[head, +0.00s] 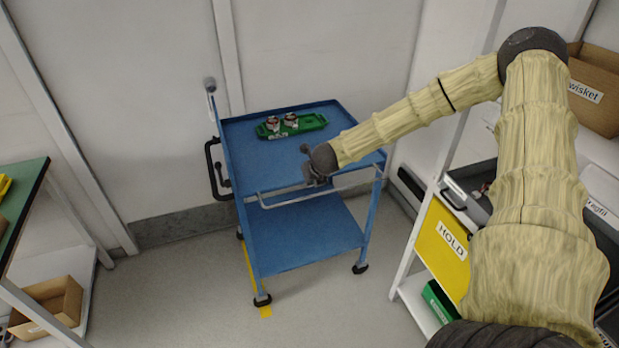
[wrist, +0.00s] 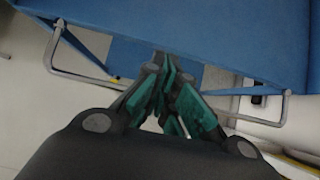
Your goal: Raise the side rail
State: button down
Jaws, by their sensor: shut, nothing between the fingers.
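The blue cart (head: 290,240) has a grey tubular side rail (head: 345,184) along its near side. The rail sits low, around the height of the top tray's near edge. In the wrist view, bent ends of the rail (wrist: 283,108) show at left and right, while its middle is hidden behind my gripper. My gripper (head: 313,180) is at the middle of the rail, close to the tray edge. In the wrist view my gripper (wrist: 166,72) has its teal-padded fingers shut and empty, pointing at the blue cart. I cannot tell if they touch the rail.
A green tray (head: 292,126) with small round parts lies on the cart's top tray. A black handle (head: 214,170) is on the cart's left end. A shelf with a yellow HOLD panel (head: 440,248) stands right, a workbench (head: 25,205) left. Floor before the cart is clear.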

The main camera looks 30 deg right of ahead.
jog(key=shift+s+f+b, duration=0.2)
jog(key=shift+f+b, duration=0.7)
jog(key=shift+f, duration=0.05)
jog(key=shift+s+f+b, duration=0.15)
jog(key=shift+f+b, duration=0.7)
jog(key=shift+f, duration=0.1)
jog(key=s+a+b, duration=0.2)
jog(key=s+b, duration=0.1)
jog(key=s, duration=0.7)
jog(key=shift+a, duration=0.15)
jog(key=shift+f, duration=0.15)
jog(key=s+a+f+n+g+y, duration=0.1)
jog(key=s+a+f+n+g, duration=0.2)
jog(key=s+a+f+n, duration=1.4)
jog(key=s+a+f+n+g, duration=0.1)
jog(key=s+f+n+g, duration=0.1)
jog(key=s+n, duration=0.6)
jog(key=s+a+f+n+g, duration=0.2)
jog(key=s+f+n, duration=0.2)
jog(key=s+n, duration=0.5)
jog(key=n, duration=0.4)
jog(key=shift+s+y, duration=0.3)
